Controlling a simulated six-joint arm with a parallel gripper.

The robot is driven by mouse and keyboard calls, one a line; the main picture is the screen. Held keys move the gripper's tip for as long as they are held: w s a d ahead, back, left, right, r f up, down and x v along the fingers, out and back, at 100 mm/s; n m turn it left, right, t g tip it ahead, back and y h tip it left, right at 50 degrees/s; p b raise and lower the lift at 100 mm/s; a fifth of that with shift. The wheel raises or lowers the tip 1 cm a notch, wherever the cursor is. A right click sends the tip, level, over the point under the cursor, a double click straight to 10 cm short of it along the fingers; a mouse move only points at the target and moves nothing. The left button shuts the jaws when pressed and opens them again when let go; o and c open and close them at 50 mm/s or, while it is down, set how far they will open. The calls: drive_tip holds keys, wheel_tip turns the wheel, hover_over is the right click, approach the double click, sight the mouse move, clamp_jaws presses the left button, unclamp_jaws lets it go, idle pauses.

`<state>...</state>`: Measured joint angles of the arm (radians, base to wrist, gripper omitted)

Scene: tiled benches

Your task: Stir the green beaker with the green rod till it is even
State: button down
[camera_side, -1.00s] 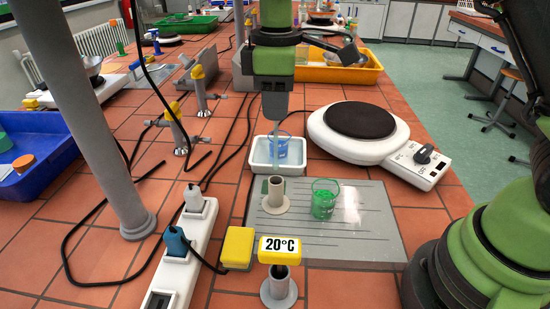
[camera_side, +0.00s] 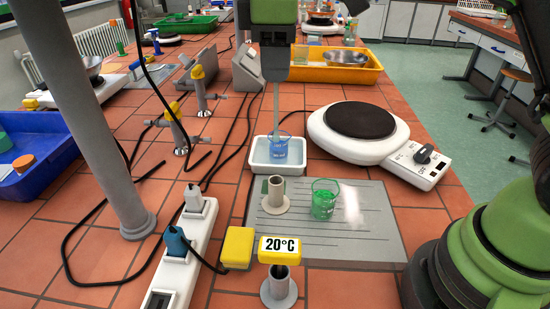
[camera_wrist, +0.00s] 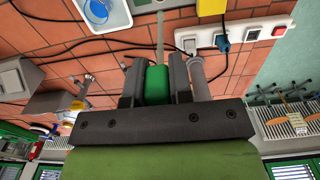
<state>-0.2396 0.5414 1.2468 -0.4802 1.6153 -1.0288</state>
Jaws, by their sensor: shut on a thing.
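My gripper (camera_side: 275,78) is shut on the green rod's green handle (camera_wrist: 157,84). The thin pale rod (camera_side: 276,110) hangs straight down from it. Its lower end lines up with the blue beaker (camera_side: 279,149) in the side view; I cannot tell whether it is inside. The blue beaker stands in a white tray (camera_side: 254,167) and also shows in the wrist view (camera_wrist: 97,11). The green beaker (camera_side: 324,201), with uneven green contents, stands on the grey ribbed board (camera_side: 345,240), in front and to the right of the tray. The rod is away from it.
A grey holder (camera_side: 275,196) with a green mark stands left of the green beaker. A hotplate (camera_side: 360,125) is at the right. A 20°C display (camera_side: 280,249) and another holder (camera_side: 279,290) are in front. A white power strip (camera_side: 187,250) and cables lie left.

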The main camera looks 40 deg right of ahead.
drive_tip(key=c, duration=1.8)
unclamp_jaws()
drive_tip(key=shift+r, duration=0.2)
drive_tip(key=shift+c, duration=0.2)
clamp_jaws()
drive_tip(key=s+d+f+g, duration=0.2)
drive_tip(key=s+d, duration=0.4)
wheel_tip(320, 180, down, 13)
drive_tip(key=shift+d, duration=0.2)
